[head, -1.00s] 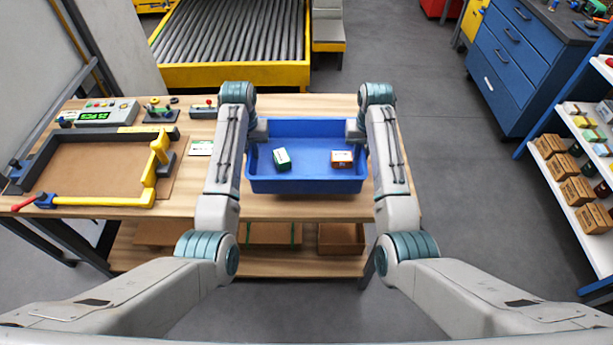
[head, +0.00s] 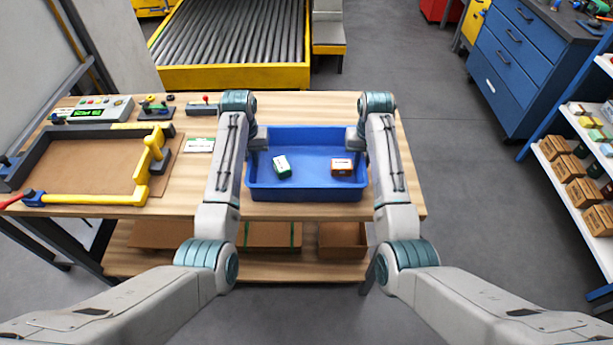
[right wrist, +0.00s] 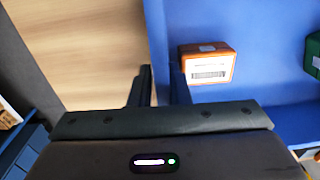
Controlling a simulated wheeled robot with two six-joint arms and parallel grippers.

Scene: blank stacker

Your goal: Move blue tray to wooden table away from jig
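The blue tray (head: 310,194) is at the right part of the wooden table (head: 412,200), between my arms. It holds a green box (head: 282,165) and an orange-brown box (head: 342,167), also seen in the right wrist view (right wrist: 207,64). My left gripper (head: 261,141) is at the tray's left wall; its fingertips are hidden in the head view. My right gripper (right wrist: 159,86) has one finger on each side of the tray's right wall and is shut on it. The jig (head: 95,199) with yellow bars is at the left, apart from the tray. Whether the tray touches the tabletop is unclear.
A control box with a green display (head: 95,109) and small tools stand at the table's back left. A small card (head: 199,145) lies between jig and tray. A roller conveyor (head: 235,45) is behind the table. A shelf with boxes (head: 583,193) stands at right.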

